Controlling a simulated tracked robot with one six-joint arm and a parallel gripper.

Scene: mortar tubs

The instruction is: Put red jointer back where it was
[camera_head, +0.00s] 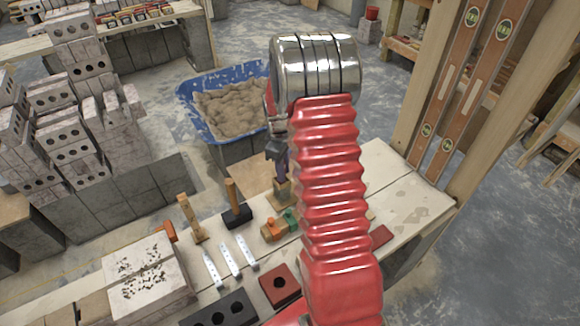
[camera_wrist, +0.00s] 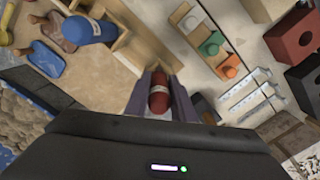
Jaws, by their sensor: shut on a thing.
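The red jointer (camera_wrist: 159,97) is between the two fingers of my gripper (camera_wrist: 160,78) in the wrist view; its red handle with a pale band shows. My gripper is shut on it, over the wooden bench. In the head view my gripper (camera_head: 281,165) is partly behind my red arm, and I cannot make out the jointer there. The green (camera_head: 292,216) and orange (camera_head: 272,230) ones also show in the head view.
Several metal strips (camera_head: 230,260), a black-headed hammer (camera_head: 237,212) and bricks (camera_head: 280,284) lie on the bench. A blue tub of mortar (camera_head: 195,118) stands behind. Levels (camera_head: 465,80) hang at right.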

